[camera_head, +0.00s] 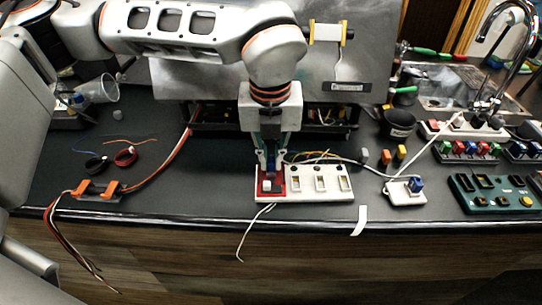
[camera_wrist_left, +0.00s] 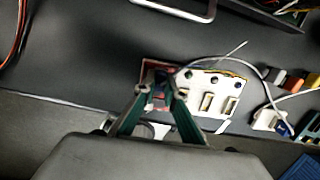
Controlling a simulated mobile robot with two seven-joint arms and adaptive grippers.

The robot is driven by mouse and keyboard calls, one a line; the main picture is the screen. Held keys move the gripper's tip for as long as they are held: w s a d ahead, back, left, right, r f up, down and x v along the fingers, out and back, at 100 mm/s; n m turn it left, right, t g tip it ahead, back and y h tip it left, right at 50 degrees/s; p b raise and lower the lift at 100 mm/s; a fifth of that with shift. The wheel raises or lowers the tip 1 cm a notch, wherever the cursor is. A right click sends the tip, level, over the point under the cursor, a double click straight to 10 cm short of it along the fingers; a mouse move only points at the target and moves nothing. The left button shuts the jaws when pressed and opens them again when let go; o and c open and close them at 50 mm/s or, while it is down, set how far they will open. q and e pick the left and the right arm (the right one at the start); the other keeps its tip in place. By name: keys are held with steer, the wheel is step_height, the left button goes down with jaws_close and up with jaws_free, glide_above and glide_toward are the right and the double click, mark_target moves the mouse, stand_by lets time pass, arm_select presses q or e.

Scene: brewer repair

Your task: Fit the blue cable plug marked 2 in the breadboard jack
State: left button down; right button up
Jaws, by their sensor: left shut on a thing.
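My left gripper (camera_head: 270,165) points straight down at the red left end (camera_head: 264,189) of a white slotted board (camera_head: 320,196). Its fingers are closed around a small dark blue piece, seen between the fingertips in the left wrist view (camera_wrist_left: 160,92); I take it for the plug, but no number is readable. The fingers hide whether the piece is seated or just above the board. A white cable (camera_head: 345,159) runs right from near the fingertips. Another blue block (camera_head: 416,184) sits on a small white base (camera_head: 402,199) to the right. My right gripper is not in view.
An orange-clipped holder (camera_head: 98,198) with wires is at the left. A teal panel (camera_head: 490,203) and rows of coloured plugs (camera_head: 470,149) are at the right. A black cup (camera_head: 397,124) stands behind. The counter left of the board is mostly clear; its front edge is close.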

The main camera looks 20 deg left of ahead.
arm_select(q)
steer(key=shift+r, duration=0.1)
stand_by(0.3)
steer(key=c, duration=2)
jaws_free()
steer(key=r, duration=0.4)
steer(key=s+r, duration=0.1)
steer(key=r, duration=0.6)
steer(key=shift+s+d+r, duration=0.25)
steer(key=shift+s+r, duration=0.15)
